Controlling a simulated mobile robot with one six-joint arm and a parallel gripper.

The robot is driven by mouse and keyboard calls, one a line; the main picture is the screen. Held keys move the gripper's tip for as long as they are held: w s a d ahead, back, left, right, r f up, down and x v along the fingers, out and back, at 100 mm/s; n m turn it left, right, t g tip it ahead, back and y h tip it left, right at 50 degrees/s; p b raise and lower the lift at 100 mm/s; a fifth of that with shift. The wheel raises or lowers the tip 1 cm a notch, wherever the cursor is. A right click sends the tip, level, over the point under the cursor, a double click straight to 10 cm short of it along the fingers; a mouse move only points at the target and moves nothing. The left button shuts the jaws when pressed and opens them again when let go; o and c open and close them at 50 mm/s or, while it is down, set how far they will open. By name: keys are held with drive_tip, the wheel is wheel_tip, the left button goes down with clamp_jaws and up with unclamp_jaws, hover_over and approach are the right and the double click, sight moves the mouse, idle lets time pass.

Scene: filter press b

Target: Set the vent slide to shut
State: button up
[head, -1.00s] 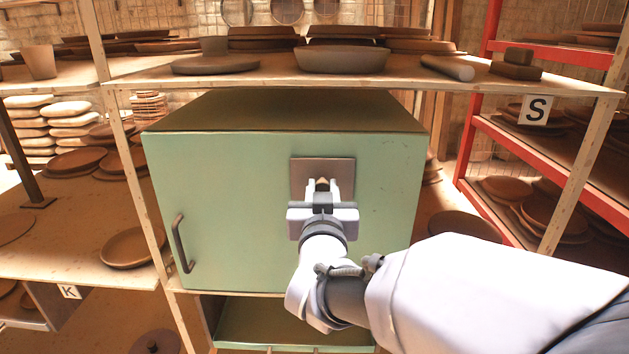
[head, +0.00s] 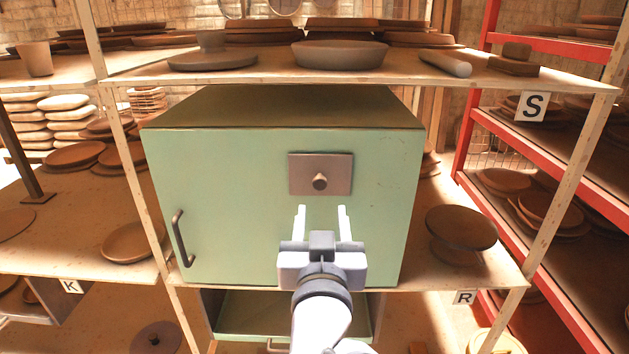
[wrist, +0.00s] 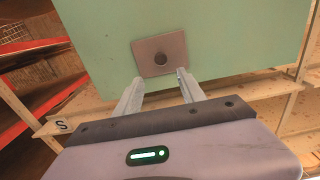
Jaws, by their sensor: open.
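The vent slide appears to be the brown-grey rectangular plate (head: 300,172) with a round knob (head: 320,181), on the front of the green cabinet (head: 230,220). The knob sits near the middle of the plate, slightly low. No marking for open or shut is legible. My gripper (head: 322,208) is open and empty in front of the cabinet, its fingertips below the plate in the head view. In the wrist view the plate (wrist: 145,62) and knob (wrist: 161,59) lie just beyond my two spread fingers (wrist: 160,77), apart from them.
The cabinet has a dark bar handle (head: 179,240) at its left and stands on a wooden shelf. Another shelf with pottery (head: 340,55) runs close above it. A red rack (head: 540,155) is at the right. The space before the cabinet front is clear.

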drive_tip(key=s+b, duration=0.5)
drive_tip(key=s, duration=0.1)
drive_tip(key=shift+s, duration=0.3)
drive_tip(key=shift+a+f, duration=0.1)
drive_tip(key=s+d+f+m+g+y, duration=0.1)
drive_tip(key=s+d+f+m+g, duration=0.1)
drive_tip(key=s+d+f+g, duration=0.2)
drive_tip(key=s+d+f+m+g+y, duration=0.1)
drive_tip(key=s+d+f+g, duration=0.3)
drive_tip(key=s+f+g, duration=0.4)
wheel_tip(320, 180, down, 4)
drive_tip(key=shift+s+d+f+m+y, duration=0.1)
drive_tip(key=shift+s+d+m+y, duration=0.2)
drive_tip(key=shift+s+m, duration=0.3)
